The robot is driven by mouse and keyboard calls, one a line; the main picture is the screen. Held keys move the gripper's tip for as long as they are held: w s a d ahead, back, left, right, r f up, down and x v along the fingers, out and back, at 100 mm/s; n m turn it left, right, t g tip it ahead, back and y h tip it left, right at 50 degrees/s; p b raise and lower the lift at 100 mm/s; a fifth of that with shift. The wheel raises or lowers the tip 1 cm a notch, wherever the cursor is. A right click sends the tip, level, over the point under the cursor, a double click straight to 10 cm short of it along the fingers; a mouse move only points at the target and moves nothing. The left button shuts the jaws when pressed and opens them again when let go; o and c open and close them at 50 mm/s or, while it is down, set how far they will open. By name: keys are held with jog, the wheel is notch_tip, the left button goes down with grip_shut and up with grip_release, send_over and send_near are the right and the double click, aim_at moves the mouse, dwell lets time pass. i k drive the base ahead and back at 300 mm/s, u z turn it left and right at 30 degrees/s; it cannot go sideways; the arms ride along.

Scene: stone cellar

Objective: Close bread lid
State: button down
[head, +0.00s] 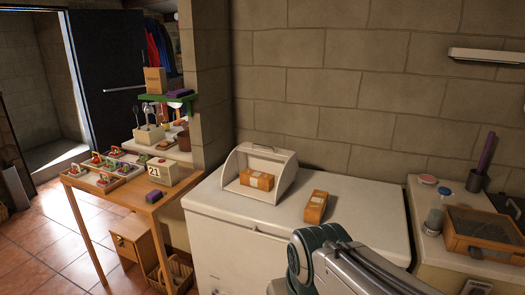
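A cream bread box (232,166) stands on the white chest freezer (360,205) against the stone wall. Its lid (266,152) is raised, with a small handle near its top, and the front is open. An orange-brown packaged loaf (257,180) sits inside the box. A second orange-brown package (316,207) lies on the freezer top to the right of the box, apart from it. My arm comes in from the bottom edge in front of the freezer. My gripper is not visible.
A wooden table (140,196) with several small trays and a block reading 21 stands to the left. A counter at right holds a brown glass-topped box (484,235), a jar and a dark cup. The freezer top right of the second package is clear.

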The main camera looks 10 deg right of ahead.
aim_at(241, 153)
jog(key=z, duration=0.2)
jog(key=k, duration=0.1)
jog(key=u, duration=0.95)
jog(key=i, duration=1.6)
jog(key=z, duration=0.8)
